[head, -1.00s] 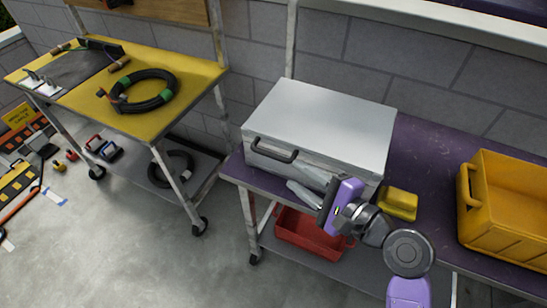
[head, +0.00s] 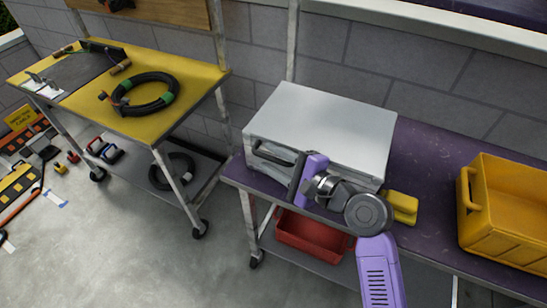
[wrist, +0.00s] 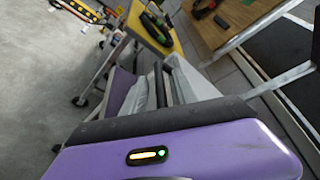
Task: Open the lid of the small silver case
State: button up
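The silver case (head: 325,122) lies flat on the purple bench in the head view, its lid down. Its dark handle is on the front face, partly covered by my fingers. Nothing is clearly held. Whether a finger touches the case or handle cannot be told.
A yellow object (head: 401,207) lies right of the case, and a yellow crate (head: 510,235) stands farther right on the bench (head: 430,170). A red bin (head: 310,235) is on the shelf below. A yellow cart (head: 190,75) with a coiled hose stands left.

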grip_shut()
dwell(1.4)
